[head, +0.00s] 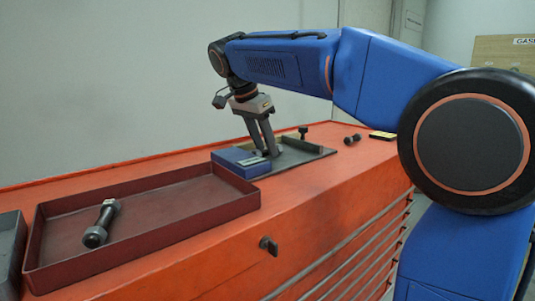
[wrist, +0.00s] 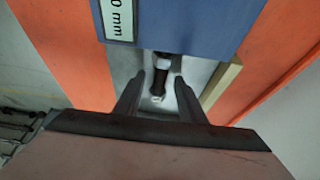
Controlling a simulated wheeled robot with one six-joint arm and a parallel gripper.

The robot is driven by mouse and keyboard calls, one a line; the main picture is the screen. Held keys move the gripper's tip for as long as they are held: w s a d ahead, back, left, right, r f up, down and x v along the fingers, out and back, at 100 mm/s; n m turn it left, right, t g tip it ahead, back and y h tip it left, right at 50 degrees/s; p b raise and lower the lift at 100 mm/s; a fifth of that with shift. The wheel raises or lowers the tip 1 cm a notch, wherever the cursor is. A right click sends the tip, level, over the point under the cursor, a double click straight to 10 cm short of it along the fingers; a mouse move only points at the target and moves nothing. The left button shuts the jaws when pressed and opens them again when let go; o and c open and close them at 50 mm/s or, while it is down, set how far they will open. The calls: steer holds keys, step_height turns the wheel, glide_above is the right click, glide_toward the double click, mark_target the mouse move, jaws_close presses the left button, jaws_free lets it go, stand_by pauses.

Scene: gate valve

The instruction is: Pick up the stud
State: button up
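In the wrist view a dark stud (wrist: 161,78) with a pale band lies between my gripper's fingers (wrist: 158,84), with gaps showing on both sides. Its upper end runs up to a blue block (wrist: 185,22) with a white label ending in "0 mm". In the head view my gripper (head: 270,152) points down beside the blue block (head: 238,163), over a grey plate (head: 300,156). The fingers hide the stud between them there. Another dark stud with thicker ends (head: 101,223) lies in the red tray, and a similar small one (head: 352,139) lies right of the plate.
The dark red tray (head: 150,235) stands on the orange cabinet (head: 300,195), left of the blue block. A tan strip (wrist: 222,82) stands close to the right finger in the wrist view. A dark clamp screw (head: 303,131) stands at the plate's back. A yellow-black item (head: 383,135) lies far right.

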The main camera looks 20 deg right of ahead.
steer(key=shift+d+f, duration=0.1)
steer(key=shift+f, duration=0.2)
steer(key=shift+c, duration=0.3)
jaws_close()
steer(key=shift+r, duration=0.15)
